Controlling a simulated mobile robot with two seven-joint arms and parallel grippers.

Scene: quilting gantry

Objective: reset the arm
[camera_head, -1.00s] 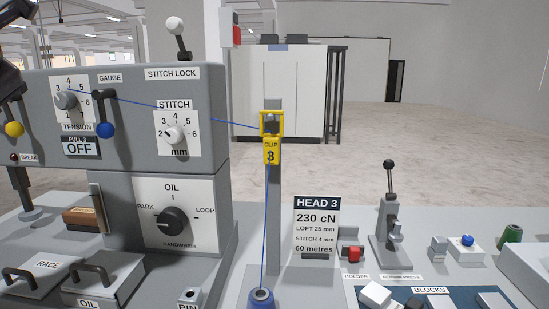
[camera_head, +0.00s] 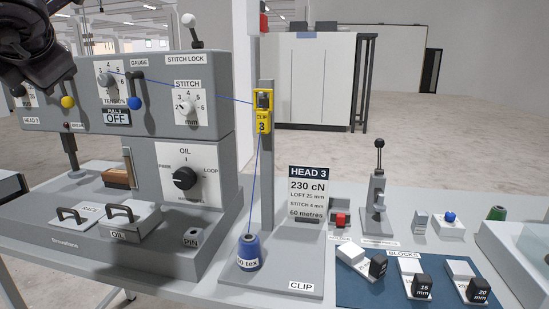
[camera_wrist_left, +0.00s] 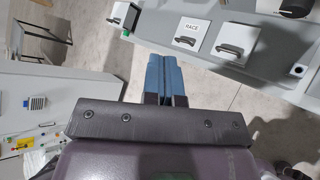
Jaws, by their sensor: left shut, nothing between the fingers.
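My left gripper (camera_wrist_left: 165,80) shows in the left wrist view with its two blue fingers together and nothing between them. It hangs over open floor, apart from the bench. A dark part of my left arm (camera_head: 32,48) shows at the top left of the head view, in front of the machine's upper corner; the fingertips cannot be made out there. My right arm and gripper are not in view.
The grey sewing head (camera_head: 150,110) stands left on the bench, near my left arm. A blue thread runs from it to the yellow clip (camera_head: 263,122) and down to a blue cone (camera_head: 249,253). The blocks mat (camera_head: 345,292) lies right.

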